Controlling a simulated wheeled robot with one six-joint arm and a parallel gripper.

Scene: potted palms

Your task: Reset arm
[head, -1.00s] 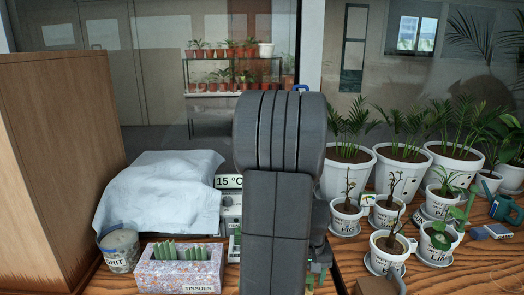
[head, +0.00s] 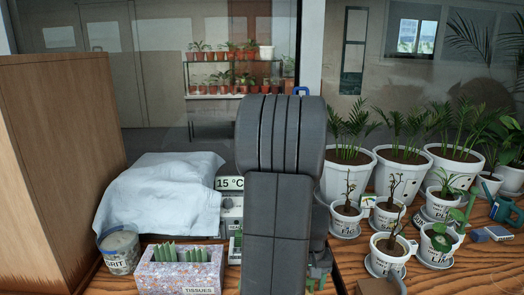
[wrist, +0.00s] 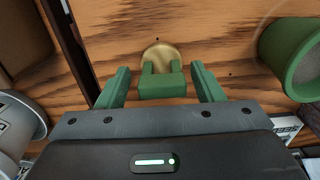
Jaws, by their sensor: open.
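My gripper (wrist: 161,88) shows in the wrist view with its two green fingers spread wide apart and nothing held between them. A green block-shaped part sits between the fingers, and just beyond it a round brass-coloured thing (wrist: 160,55) lies on the wood, partly hidden. In the head view my grey arm stands upright in the middle and hides most of the gripper; only a little green shows beside the arm low down.
A wooden box (head: 55,160), grit tin (head: 119,252), tissue box (head: 180,272) and white cloth (head: 160,195) stand left. Several small potted plants and large palm pots (head: 400,172) fill the right. In the wrist view a green cup-like thing (wrist: 290,55) lies close at right.

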